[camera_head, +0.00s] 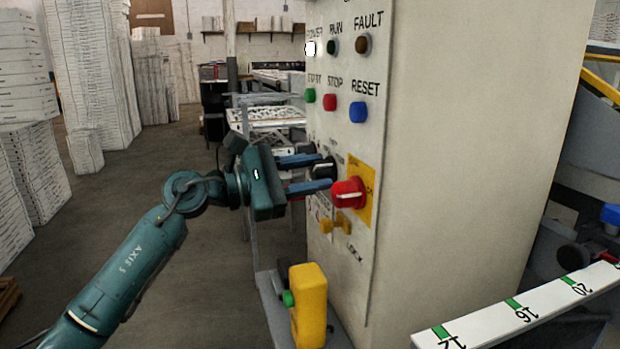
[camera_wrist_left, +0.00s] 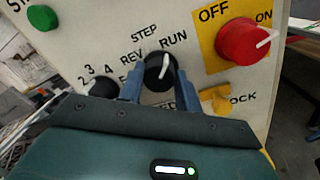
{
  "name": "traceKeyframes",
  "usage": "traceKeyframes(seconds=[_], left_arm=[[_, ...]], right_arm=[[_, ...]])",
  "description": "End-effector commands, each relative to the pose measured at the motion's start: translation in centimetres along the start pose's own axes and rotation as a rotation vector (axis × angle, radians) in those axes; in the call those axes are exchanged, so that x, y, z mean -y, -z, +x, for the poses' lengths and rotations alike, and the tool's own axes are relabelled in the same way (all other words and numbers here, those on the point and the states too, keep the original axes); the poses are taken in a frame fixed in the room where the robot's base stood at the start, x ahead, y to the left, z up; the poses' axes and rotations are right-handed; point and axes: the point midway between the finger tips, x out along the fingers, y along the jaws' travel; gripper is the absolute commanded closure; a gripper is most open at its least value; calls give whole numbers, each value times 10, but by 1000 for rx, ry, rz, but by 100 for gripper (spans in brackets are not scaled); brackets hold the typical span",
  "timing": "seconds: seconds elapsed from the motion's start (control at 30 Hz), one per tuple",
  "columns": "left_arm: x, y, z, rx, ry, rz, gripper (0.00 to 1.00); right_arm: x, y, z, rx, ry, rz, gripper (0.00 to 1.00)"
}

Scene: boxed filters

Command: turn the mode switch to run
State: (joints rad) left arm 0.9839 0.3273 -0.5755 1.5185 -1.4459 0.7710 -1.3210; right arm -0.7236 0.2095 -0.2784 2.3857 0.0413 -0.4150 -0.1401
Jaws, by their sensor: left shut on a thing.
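The mode switch (camera_wrist_left: 160,70) is a black knob with a white pointer, under the labels REV, STEP and RUN in the left wrist view. Its pointer slants up and slightly right, nearer to RUN than to STEP. In the head view the black knob (camera_head: 324,167) is partly hidden by my fingers. My left gripper (camera_head: 322,173) reaches it from the left. In the left wrist view its two blue fingers (camera_wrist_left: 158,88) stand on either side of the knob, shut on it. My right gripper is out of view.
A red OFF/ON knob (camera_head: 349,193) on a yellow plate (camera_head: 371,187) sits close right of my fingers. A yellow lock handle (camera_head: 336,223) is just below. A yellow box (camera_head: 309,300) with a green button stands lower down. Indicator lamps and buttons are higher on the panel.

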Motion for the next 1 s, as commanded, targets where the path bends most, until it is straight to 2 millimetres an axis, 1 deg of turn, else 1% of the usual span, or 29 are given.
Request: traceKeyframes(seconds=[0.2, 0.23, 0.5, 0.77, 0.87, 0.97, 1.0], left_arm=[[0, 1, 0, -2, 0, 3, 89], [0, 1, 0, -2, 0, 3, 65], [0, 0, 0, -1, 0, 1, 44], [0, 0, -2, -1, -1, 0, 44], [0, 1, -11, -2, -2, 0, 44], [0, 2, -28, -4, -2, 1, 44], [0, 2, -36, -4, -2, 1, 44]], right_arm=[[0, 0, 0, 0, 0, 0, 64], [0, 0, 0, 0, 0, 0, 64], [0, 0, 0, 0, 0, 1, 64], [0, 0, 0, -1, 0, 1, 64], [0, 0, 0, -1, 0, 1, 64], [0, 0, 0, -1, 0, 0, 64], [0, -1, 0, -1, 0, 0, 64]])
